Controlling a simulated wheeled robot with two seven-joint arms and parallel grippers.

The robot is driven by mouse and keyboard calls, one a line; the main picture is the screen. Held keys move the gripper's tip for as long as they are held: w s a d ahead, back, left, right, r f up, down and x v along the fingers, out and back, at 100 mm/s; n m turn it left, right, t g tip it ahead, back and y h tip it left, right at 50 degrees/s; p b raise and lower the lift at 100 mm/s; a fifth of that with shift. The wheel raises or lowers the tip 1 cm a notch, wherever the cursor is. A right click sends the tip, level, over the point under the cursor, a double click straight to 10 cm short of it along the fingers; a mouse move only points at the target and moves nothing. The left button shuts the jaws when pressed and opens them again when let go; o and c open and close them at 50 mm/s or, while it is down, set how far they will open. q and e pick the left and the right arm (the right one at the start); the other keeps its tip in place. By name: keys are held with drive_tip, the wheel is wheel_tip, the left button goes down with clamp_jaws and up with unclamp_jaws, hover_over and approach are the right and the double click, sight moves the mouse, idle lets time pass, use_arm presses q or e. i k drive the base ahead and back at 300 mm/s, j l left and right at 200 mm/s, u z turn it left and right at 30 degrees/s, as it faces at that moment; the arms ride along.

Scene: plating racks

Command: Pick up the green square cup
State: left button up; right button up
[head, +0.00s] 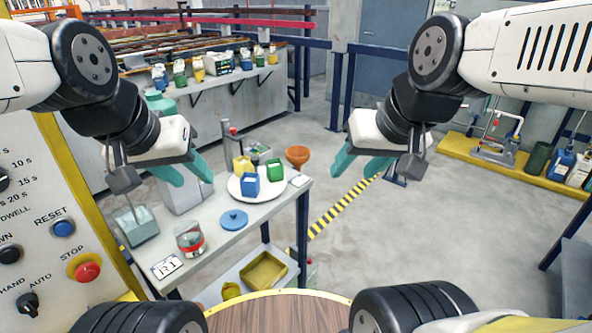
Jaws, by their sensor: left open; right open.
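A green square cup (275,170) stands on a round white tray (236,192) on the small grey table. A blue square cup (249,185) stands in front of it to the left, and a yellow one (242,167) stands behind to the left. My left gripper (195,175) is open and empty, left of the cups and apart from them. My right gripper (354,173) is open and empty, to the right of the table and clear of the green cup.
An orange funnel-like bowl (297,156), a blue lid (233,220) and a glass jar (189,238) are on the table. A control panel (50,220) stands at the left. Open floor lies to the right.

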sight(275, 168)
drive_tip(key=i+l+u, duration=0.5)
drive_tip(key=i+l, duration=0.25)
